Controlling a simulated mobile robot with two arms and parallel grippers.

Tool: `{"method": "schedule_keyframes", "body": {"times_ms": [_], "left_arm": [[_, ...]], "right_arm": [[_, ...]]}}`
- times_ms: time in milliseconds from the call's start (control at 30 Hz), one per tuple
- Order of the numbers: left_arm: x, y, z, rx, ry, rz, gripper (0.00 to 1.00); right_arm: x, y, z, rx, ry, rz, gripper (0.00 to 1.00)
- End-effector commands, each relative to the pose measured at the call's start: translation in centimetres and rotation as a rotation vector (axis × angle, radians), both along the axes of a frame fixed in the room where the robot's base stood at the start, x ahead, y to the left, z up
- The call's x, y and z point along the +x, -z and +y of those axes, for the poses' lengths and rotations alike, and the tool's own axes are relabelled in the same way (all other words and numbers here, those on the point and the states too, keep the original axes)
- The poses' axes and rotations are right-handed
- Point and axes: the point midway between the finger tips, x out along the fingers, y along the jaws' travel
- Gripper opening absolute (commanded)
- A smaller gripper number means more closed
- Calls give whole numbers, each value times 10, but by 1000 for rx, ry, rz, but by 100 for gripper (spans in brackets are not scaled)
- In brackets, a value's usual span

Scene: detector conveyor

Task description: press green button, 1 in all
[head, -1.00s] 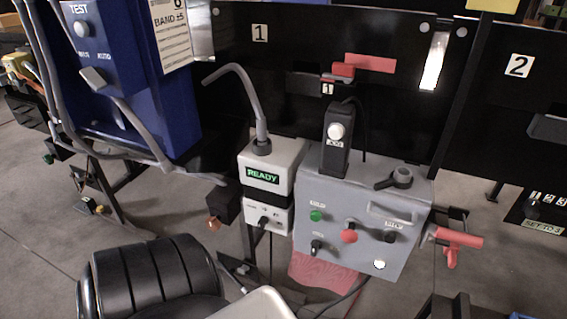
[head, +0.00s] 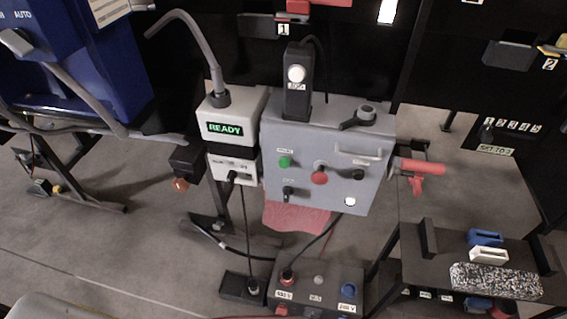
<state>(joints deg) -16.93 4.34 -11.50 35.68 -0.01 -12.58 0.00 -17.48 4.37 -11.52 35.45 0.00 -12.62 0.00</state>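The green button (head: 285,162) is on the upper left of the front face of a grey control box (head: 321,190). A red button (head: 319,176) and a black knob (head: 358,174) sit to its right, and a black switch (head: 288,193) is below it. A small label above the green button is too blurred to read. No gripper shows in the head view, and nothing touches or covers the green button.
Left of the box, a white unit (head: 235,104) shows READY. A red-handled tool (head: 416,171) hangs at the box's right side. A low box with sockets (head: 318,282) stands below, and a dark shelf (head: 425,262) with small blocks is at lower right.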

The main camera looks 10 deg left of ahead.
Motion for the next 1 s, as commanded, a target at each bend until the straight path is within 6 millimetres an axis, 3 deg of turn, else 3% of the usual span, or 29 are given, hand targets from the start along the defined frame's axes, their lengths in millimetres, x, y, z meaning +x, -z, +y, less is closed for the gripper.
{"method": "schedule_keyframes", "body": {"times_ms": [33, 467, 1000], "left_arm": [[0, 0, 0, 1, 0, 0, 64], [-2, 0, 4, 5, 1, 3, 0], [-5, 0, 4, 6, 0, 9, 0]], "right_arm": [[0, 0, -1, -1, 0, 1, 84], [2, 0, -4, -5, -1, -3, 84], [5, 0, -4, -6, 1, -6, 84]]}}
